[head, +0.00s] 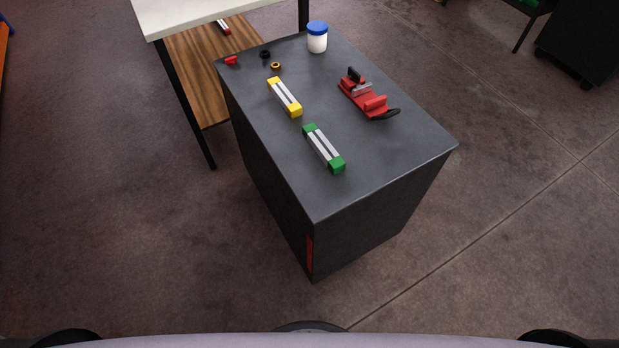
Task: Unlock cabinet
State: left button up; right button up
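A dark grey cabinet (365,168) stands in front of me in the head view, with several items on its flat top. A narrow red strip (310,253) shows low at its near corner, on the left-hand side face. The lock and any key cannot be made out from here. Neither of my grippers is in view.
On the cabinet top are a yellow-ended bar (285,97), a green-ended bar (324,148), a red clamp-like tool (368,97), a blue-lidded white jar (317,37) and small red, black and yellow parts. A white-topped table (190,12) adjoins behind left. Floor around the front is clear.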

aim_at(231, 61)
jog(key=i+j+z, duration=0.1)
jog(key=j+z, duration=0.25)
jog(key=j, duration=0.9)
